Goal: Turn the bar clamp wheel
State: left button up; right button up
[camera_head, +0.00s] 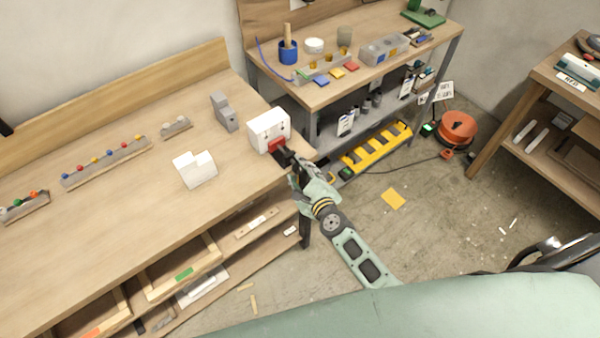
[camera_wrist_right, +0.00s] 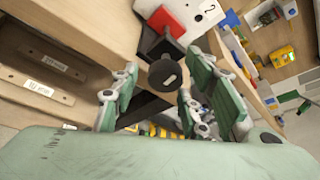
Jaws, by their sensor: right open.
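The bar clamp wheel (camera_wrist_right: 165,74) is a dark round knob at the upper middle of the right wrist view. Behind it is a dark clamp body with a red block (camera_wrist_right: 167,22), next to a white box marked 2 (camera_wrist_right: 203,14). In the head view the white box (camera_head: 264,128) stands at the bench's right end, with the red part (camera_head: 277,146) on its front. My right gripper (camera_head: 298,168) is open in front of the clamp. Its fingers lie on either side of the wheel in the wrist view; contact cannot be told. My left gripper is not in view.
A white notched block (camera_head: 194,169) and a grey bracket (camera_head: 223,111) stand on the wooden workbench (camera_head: 100,230). Open shelves lie below its front edge. A second bench (camera_head: 315,93) with small parts stands behind. A yellow rack (camera_head: 376,147) and orange reel (camera_head: 458,128) are on the floor.

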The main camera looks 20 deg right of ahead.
jog(key=shift+f, duration=0.1)
jog(key=c, duration=1)
jog(key=shift+f, duration=0.1)
jog(key=shift+s, duration=0.1)
